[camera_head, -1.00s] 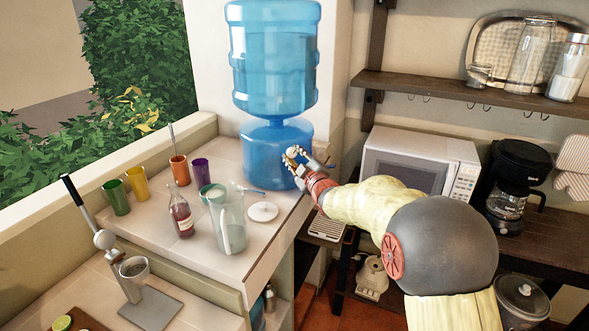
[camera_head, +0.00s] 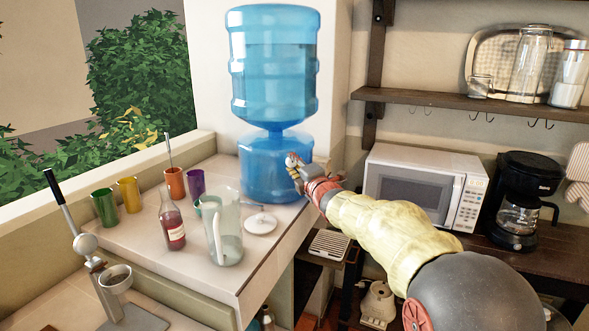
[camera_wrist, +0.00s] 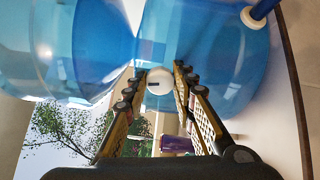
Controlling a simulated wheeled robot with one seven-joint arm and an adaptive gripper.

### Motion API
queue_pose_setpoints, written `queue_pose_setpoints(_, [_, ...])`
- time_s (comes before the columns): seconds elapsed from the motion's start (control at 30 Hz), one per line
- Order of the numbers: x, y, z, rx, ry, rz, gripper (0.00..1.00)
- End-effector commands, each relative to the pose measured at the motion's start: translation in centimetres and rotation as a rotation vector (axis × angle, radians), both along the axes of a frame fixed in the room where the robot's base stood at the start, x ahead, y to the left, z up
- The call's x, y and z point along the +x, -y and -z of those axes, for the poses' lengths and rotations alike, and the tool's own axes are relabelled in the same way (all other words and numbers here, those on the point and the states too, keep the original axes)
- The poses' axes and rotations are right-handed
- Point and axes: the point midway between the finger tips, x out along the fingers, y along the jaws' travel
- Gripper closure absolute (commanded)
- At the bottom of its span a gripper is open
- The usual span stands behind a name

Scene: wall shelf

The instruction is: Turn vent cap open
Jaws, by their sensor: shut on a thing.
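The blue water dispenser (camera_head: 275,175) stands at the counter's right end, with a large blue bottle (camera_head: 273,70) upright on top. The white round vent cap (camera_wrist: 159,84), with a dark slot in its face, shows between my fingertips in the wrist view. In the head view the cap is small and partly covered at my gripper's tip. My gripper (camera_wrist: 158,73) is shut on the cap, one finger on each side, close against the dispenser's right front. My gripper (camera_head: 294,168) also shows in the head view.
A glass pitcher (camera_head: 222,235), a red bottle (camera_head: 172,225) and several coloured cups stand left of the dispenser. A white round lid (camera_head: 260,223) lies in front of it. A microwave (camera_head: 425,185) and a coffee maker (camera_head: 522,200) stand at right, under a shelf (camera_head: 450,101).

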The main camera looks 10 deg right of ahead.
Motion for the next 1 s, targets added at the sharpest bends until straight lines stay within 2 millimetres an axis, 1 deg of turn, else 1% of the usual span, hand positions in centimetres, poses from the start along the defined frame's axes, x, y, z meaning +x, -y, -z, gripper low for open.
queue_pose_setpoints(0.03, [0.0, -0.04, 0.25, -0.022, 0.0, 0.0, 0.99])
queue_pose_setpoints(0.3, [0.0, -0.05, 0.26, -0.109, 0.013, -0.001, 0.99])
queue_pose_setpoints(0.83, [0.0, -0.06, 0.31, -0.129, 0.015, -0.001, 0.99])
queue_pose_setpoints(0.87, [0.0, -0.06, 0.31, -0.128, 0.015, -0.001, 0.72])
queue_pose_setpoints(1.0, [0.0, -0.05, 0.26, -0.128, 0.016, -0.001, 0.64])
